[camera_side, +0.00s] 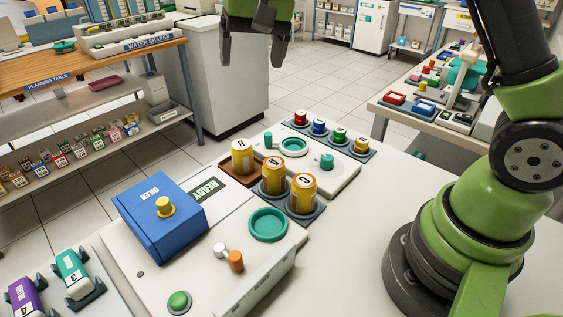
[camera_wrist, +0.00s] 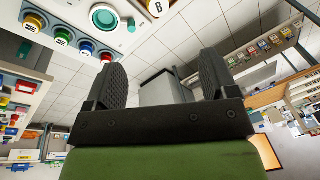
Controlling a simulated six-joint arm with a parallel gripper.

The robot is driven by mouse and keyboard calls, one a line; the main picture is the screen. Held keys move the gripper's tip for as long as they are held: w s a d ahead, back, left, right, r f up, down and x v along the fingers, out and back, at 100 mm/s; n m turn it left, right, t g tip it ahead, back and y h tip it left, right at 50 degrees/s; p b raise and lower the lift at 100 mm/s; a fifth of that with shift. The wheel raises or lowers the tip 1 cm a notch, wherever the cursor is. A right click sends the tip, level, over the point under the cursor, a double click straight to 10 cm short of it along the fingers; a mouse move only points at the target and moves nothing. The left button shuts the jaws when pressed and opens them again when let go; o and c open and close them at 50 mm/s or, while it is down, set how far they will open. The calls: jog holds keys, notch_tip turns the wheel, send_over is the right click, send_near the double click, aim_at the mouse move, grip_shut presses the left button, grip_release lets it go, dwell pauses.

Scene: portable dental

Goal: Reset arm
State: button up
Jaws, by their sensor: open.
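My gripper (camera_side: 255,50) is at the top of the side view, raised above the work table and toward its far side. Its two dark fingers are apart with nothing between them. In the wrist view my gripper (camera_wrist: 163,85) also shows its two ridged fingers spread and empty, with a grey cabinet and floor behind. My green and black arm base stands at the right of the side view.
Yellow canisters (camera_side: 243,157) stand mid-table near a blue box marked OILER (camera_side: 160,218) and a teal round dish (camera_side: 268,225). Several colour-topped jars (camera_side: 339,136) stand in a rack behind. The table's right part is bare. A white cabinet (camera_side: 207,90) stands beyond.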

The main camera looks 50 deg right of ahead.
jog(key=s+r+n+t, duration=0.1)
jog(key=s+r+t, duration=0.1)
jog(key=s, duration=1)
jog(key=s+r+n+t+y, duration=0.1)
jog(key=s+r+t, duration=0.2)
jog(key=s, duration=0.9)
jog(key=shift+a+r, duration=0.15)
jog(key=shift+r, duration=0.05)
